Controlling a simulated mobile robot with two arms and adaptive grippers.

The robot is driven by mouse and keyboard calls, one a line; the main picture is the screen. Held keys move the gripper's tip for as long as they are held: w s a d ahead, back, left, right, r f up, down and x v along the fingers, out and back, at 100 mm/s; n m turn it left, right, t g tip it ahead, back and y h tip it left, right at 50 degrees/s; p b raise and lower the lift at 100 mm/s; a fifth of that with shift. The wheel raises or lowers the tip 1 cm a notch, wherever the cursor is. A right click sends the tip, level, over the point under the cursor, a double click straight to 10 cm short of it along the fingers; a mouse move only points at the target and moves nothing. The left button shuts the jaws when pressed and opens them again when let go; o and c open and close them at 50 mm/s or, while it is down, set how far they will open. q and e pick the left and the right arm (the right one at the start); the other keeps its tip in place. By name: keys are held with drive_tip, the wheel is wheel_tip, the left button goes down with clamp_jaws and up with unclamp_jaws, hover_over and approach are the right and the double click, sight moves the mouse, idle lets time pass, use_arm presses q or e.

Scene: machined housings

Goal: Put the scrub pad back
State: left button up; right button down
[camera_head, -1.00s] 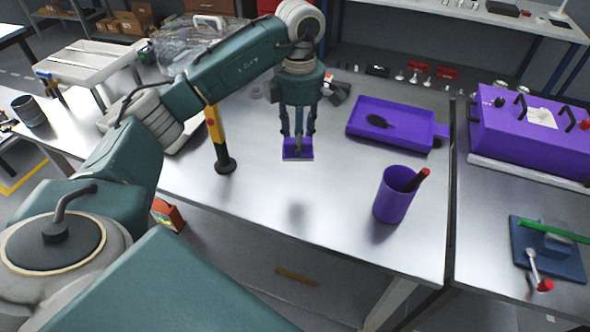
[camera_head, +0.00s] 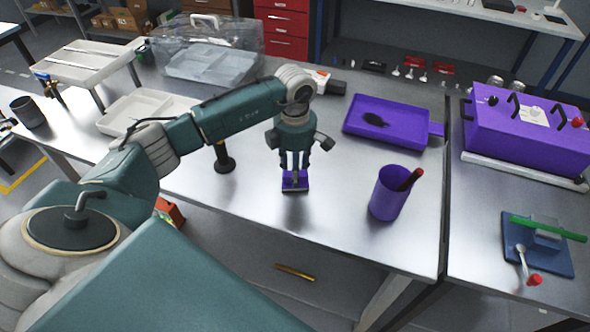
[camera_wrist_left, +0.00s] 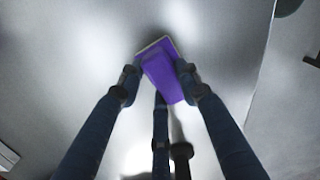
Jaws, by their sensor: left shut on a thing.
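The scrub pad (camera_head: 295,184), purple with a pale layer along one edge, is at the front middle of the near steel table (camera_head: 330,225). My left gripper (camera_head: 295,171) points down from above and is shut on it. In the left wrist view the scrub pad (camera_wrist_left: 166,78) sits between the fingertips of my left gripper (camera_wrist_left: 160,75), turned at an angle. The pad is very low over the tabletop; I cannot tell whether it touches. My right gripper is not in view.
A purple cup (camera_head: 386,196) with a red-handled tool stands right of the pad. A purple tray (camera_head: 410,112) holding a dark item lies behind. A dark-based upright tool (camera_head: 224,162) stands to the left. The tabletop in front of the pad is clear.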

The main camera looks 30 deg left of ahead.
use_arm(q)
drive_tip(key=shift+f, duration=0.1)
drive_tip(key=o, duration=1.1)
wheel_tip(320, 180, up, 12)
drive_tip(key=b, duration=0.3)
